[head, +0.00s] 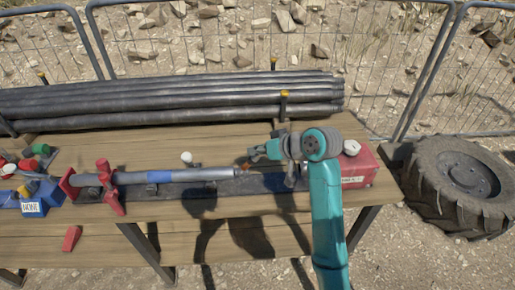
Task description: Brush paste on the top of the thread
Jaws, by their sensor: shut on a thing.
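A grey pipe (205,175) with a blue band lies level along the wooden table, held at its left by a red clamp (105,185). Its right end, where the thread would be, lies just left of and below my gripper; the thread itself is too small to make out. My teal arm comes in from the right, and my gripper (259,152) is low over the table near this pipe end. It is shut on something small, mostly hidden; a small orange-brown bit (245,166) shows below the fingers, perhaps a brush. I cannot tell whether it touches the pipe.
Long dark pipes (170,98) lie stacked along the table's back. A red box (360,168) stands at the right end, a blue box (38,200) at the left. A red block (72,238) lies in front. A large tyre (455,185) and wire fence stand beyond.

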